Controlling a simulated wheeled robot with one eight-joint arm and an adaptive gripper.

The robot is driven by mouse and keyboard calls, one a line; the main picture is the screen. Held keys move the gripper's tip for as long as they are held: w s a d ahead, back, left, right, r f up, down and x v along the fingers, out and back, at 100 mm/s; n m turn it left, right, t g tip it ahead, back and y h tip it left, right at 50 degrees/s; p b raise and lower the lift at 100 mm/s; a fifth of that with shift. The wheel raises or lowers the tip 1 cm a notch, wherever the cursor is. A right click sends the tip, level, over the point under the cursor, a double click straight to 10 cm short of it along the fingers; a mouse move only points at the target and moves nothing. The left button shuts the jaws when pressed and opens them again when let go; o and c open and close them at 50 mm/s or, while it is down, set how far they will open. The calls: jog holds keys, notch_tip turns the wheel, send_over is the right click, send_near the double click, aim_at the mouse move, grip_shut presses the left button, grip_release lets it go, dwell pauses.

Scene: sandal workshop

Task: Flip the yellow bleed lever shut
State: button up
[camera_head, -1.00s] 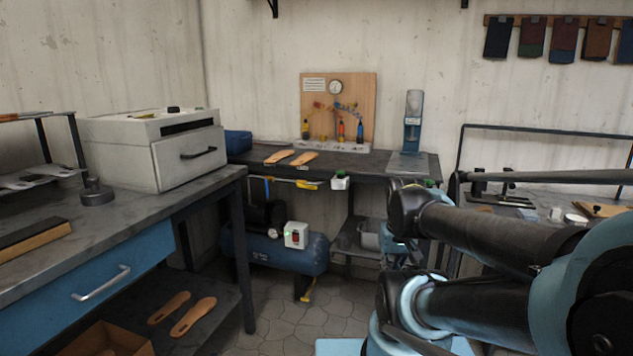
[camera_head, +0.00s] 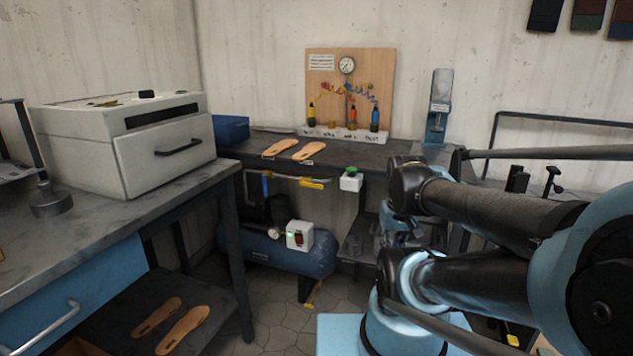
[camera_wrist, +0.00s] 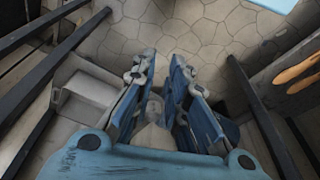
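A yellow lever (camera_head: 312,183) lies roughly level on the pipe under the front edge of the back bench in the head view. A second small yellow part (camera_head: 312,294) shows low beneath the blue compressor tank (camera_head: 270,250); I cannot tell which of them is the bleed lever. My gripper (camera_wrist: 163,75) is open and empty in the wrist view, its blue fingers pointing down over the floor. It is apart from both yellow parts. In the head view my arm hides most of the area to their right.
A blue lever (camera_head: 265,186) hangs left of the yellow one, and a white box with a green button (camera_head: 351,180) is on its right. The left workbench (camera_head: 185,190) stands close by. Tiled floor (camera_head: 275,318) is clear before the compressor.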

notch_tip(320, 180, up, 24)
jog(key=n+g, duration=0.2)
jog(key=n, duration=1.2)
send_over(315, 181)
jog(key=s, duration=0.4)
jog(key=f, duration=1.7)
jog(key=shift+w+d+f, duration=0.15)
jog(key=shift+w+d, duration=0.1)
grip_shut()
jog(key=shift+a, duration=0.15)
